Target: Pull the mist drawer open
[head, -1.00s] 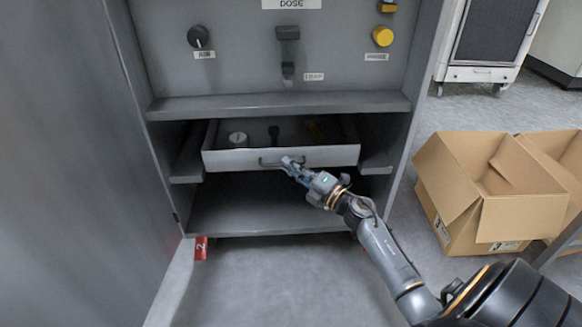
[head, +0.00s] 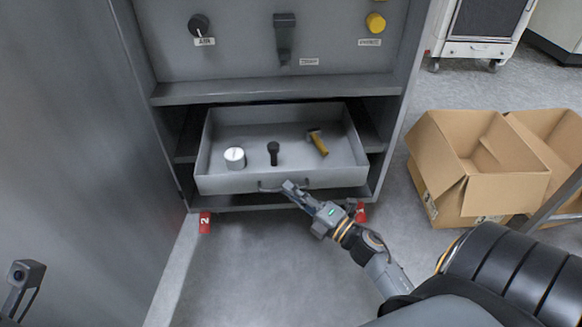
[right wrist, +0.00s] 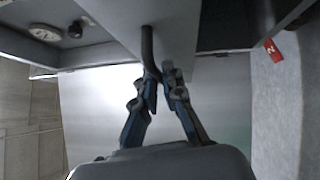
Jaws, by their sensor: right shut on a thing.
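The mist drawer (head: 210,184) is a grey tray pulled well out of the cabinet in the head view, its inside largely visible. It holds a white round container (head: 235,158), a dark upright tool (head: 273,153) and a yellow-and-dark item (head: 317,143). Its dark bar handle (head: 268,188) is on the front panel. My right gripper (head: 289,188) is shut on the handle, partly covering it. In the right wrist view the fingers (right wrist: 158,85) close around the dark handle (right wrist: 149,52). My left gripper is not clearly in view.
The grey cabinet (head: 270,93) has a knob, lever and yellow button above the drawer. Red floor markers (head: 205,222) sit at its base. Open cardboard boxes (head: 478,165) stand to the right. A large grey panel (head: 75,150) fills the left. Floor in front is clear.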

